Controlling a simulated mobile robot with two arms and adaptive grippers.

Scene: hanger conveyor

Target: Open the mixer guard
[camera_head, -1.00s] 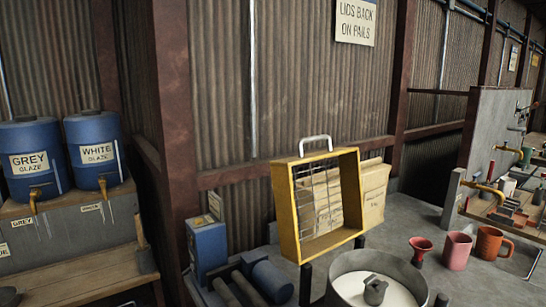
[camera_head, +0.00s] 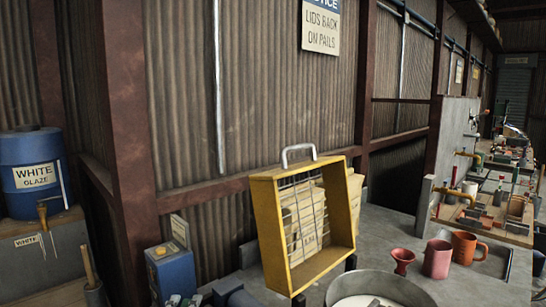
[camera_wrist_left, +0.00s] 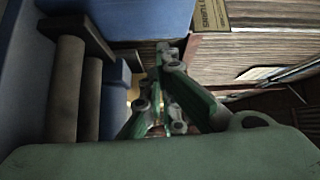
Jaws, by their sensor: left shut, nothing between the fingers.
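The mixer guard (camera_head: 262,225) is a yellow box frame with wire mesh and a grey handle (camera_head: 298,154) on its top edge. It stands raised, nearly upright, behind the round grey mixer bowl (camera_head: 425,290), which is cut off at the bottom of the head view. The bowl's pale inside shows uncovered. My left gripper (camera_wrist_left: 168,52) is shut and empty in the left wrist view, its green fingers close together. In the head view only a small part of it (camera_head: 176,300) shows at the bottom edge, left of the guard and apart from it. My right gripper is not in view.
A blue box (camera_head: 171,271) and grey rollers (camera_wrist_left: 66,90) stand left of the guard. Paper sacks (camera_head: 308,222) lean behind it. A red funnel (camera_head: 402,260), a pink mug (camera_head: 437,259) and an orange mug (camera_head: 467,247) stand right on the grey bench.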

